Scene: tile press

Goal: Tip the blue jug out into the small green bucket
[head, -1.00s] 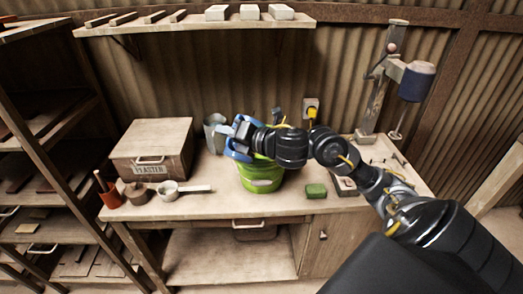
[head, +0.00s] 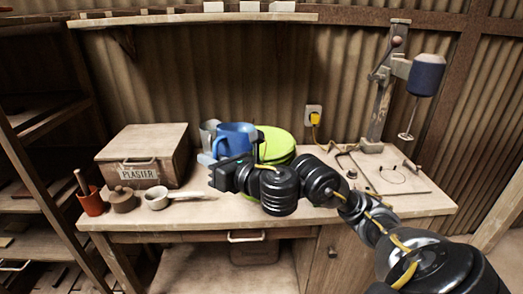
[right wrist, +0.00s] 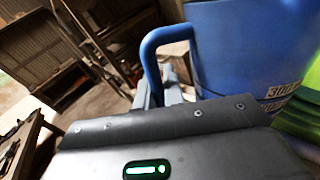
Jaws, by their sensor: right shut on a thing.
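The blue jug (head: 236,138) looks about upright in the head view, above the back middle of the bench. My right gripper (head: 210,161) is shut on its handle. The jug body and handle (right wrist: 160,45) also show close up in the right wrist view. The green bucket (head: 277,146) is just right of the jug, partly hidden by the jug and my right arm. Its green side (right wrist: 300,122) shows at the right edge of the wrist view. I cannot tell what is inside the jug or bucket. My left gripper is not in view.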

